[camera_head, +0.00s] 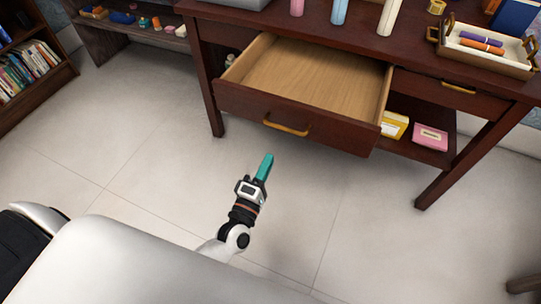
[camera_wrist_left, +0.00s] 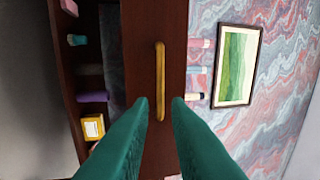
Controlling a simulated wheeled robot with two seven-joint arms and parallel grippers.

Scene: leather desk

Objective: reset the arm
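My left gripper (camera_head: 264,168) has teal fingers and hangs over the floor in front of the desk, short of the pulled-out drawer. In the left wrist view its fingertips (camera_wrist_left: 160,101) stand apart with nothing between them, so it is open and empty. The drawer (camera_head: 305,92) is open and its visible inside is empty. Its yellow handle (camera_head: 286,127) is apart from the fingers in the head view. A yellow handle (camera_wrist_left: 160,80) on a dark red-brown front shows ahead of the fingertips in the wrist view. My right gripper is in neither view.
The desk (camera_head: 345,33) carries bottles (camera_head: 340,11) and a tray (camera_head: 490,64) with pens. A yellow box (camera_head: 394,125) and pink box (camera_head: 430,137) lie on its lower shelf. A bookcase (camera_head: 28,68) stands at left. The floor (camera_head: 150,165) around the gripper is clear.

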